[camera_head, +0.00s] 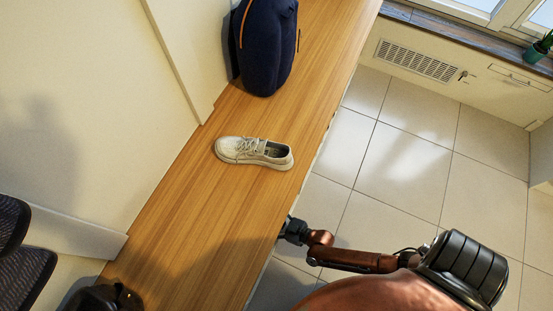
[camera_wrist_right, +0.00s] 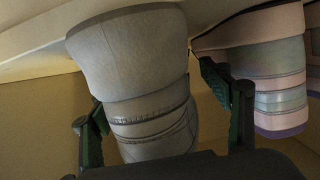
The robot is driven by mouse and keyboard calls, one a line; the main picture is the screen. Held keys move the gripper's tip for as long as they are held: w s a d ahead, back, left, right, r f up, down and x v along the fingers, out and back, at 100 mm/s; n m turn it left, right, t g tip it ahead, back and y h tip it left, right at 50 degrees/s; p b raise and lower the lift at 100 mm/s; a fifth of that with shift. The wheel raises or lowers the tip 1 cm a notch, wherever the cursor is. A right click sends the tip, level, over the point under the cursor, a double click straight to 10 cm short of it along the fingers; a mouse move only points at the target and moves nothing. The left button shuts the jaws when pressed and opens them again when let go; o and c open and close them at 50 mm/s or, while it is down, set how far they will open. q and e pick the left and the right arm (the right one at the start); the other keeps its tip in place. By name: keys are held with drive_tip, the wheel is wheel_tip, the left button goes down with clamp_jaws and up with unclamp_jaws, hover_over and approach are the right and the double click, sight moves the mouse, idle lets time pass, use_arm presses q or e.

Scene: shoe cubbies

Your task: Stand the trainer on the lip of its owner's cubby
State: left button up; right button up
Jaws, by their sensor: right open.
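The trainer (camera_head: 253,152), off-white with laces, lies sole down on the wooden top (camera_head: 200,215) in the head view, its toe to the left. My right arm reaches in from the right to the top's front edge. The dark end of that arm is there, and its fingertips cannot be made out. In the right wrist view my right gripper (camera_wrist_right: 152,90) is open, with a grey, tapered, banded item (camera_wrist_right: 130,50) between or just beyond its fingers. I cannot tell whether they touch. The cubbies' fronts and lips are hidden in the head view. My left gripper is out of view.
A pink and pale blue banded item (camera_wrist_right: 275,70) is beside the grey one, within tan walls. A dark blue bag (camera_head: 265,50) stands farther back on the top. A black object (camera_head: 103,298) is at the near left. Tiled floor (camera_head: 400,150) is clear on the right.

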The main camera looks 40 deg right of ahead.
sight(286, 227)
drive_tip(key=shift+s, duration=0.1)
drive_tip(key=p+v, duration=0.2)
drive_tip(key=v, duration=0.3)
drive_tip(key=p+v, duration=0.2)
drive_tip(key=v, duration=0.3)
drive_tip(key=shift+s+d+r+p, duration=0.1)
drive_tip(key=shift+s+r+p, duration=0.1)
drive_tip(key=shift+r+p, duration=0.1)
drive_tip(key=shift+s+d, duration=0.2)
drive_tip(key=shift+s, duration=0.4)
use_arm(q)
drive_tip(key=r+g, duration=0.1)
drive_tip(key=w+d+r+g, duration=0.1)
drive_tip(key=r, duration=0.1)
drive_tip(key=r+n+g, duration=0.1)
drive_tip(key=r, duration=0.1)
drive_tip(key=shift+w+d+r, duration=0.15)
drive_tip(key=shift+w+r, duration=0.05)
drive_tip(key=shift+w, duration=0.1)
